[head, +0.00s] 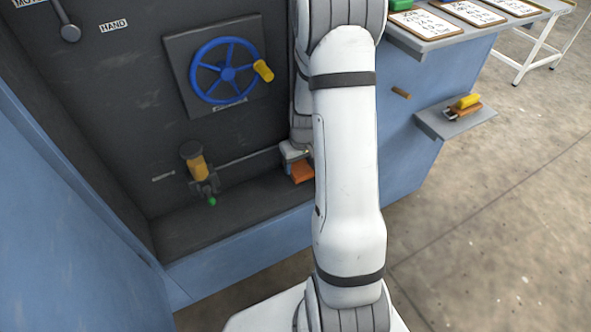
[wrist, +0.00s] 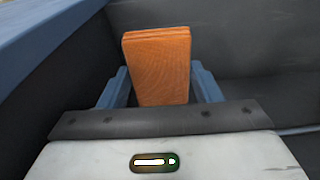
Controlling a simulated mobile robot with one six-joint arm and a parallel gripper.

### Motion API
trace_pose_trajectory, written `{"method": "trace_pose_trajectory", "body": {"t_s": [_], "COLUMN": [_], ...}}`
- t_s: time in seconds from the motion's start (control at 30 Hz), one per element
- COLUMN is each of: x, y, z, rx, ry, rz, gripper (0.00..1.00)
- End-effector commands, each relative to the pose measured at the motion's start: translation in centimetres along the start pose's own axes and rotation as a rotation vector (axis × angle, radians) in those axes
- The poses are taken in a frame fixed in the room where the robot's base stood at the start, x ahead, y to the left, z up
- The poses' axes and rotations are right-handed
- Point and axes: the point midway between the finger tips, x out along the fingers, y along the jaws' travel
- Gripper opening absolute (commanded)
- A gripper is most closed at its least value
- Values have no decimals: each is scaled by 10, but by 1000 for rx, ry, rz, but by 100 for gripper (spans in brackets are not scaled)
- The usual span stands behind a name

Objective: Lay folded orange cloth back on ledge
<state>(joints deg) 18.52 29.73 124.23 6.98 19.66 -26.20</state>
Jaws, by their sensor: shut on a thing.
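The folded orange cloth (wrist: 158,65) stands up between the two blue-grey fingers of my gripper (wrist: 158,88) in the wrist view. My gripper is shut on it. In the head view the cloth (head: 301,172) shows as a small orange block just below my gripper (head: 293,153), partly hidden by my white arm. It is over or at the dark ledge (head: 235,215) at the foot of the press recess. I cannot tell whether the cloth touches the ledge.
A blue handwheel (head: 228,72) with a yellow knob is on the dark panel above. A yellow valve (head: 196,166) with a green tip stands left of the cloth. A small shelf (head: 456,120) holding a yellow-handled tool and clipboards (head: 422,24) are at the right.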

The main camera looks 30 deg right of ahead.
Motion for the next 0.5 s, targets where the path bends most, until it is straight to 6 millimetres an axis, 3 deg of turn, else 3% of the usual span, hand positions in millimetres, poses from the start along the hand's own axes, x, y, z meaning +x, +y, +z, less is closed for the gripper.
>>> {"method": "trace_pose_trajectory", "body": {"t_s": [0.17,0.5], "x": [11,56], "y": [-8,-8], "z": [-2,2], "rx": [-20,-20], "ry": [1,1], "rz": [-2,-2], "gripper": [37,37]}}
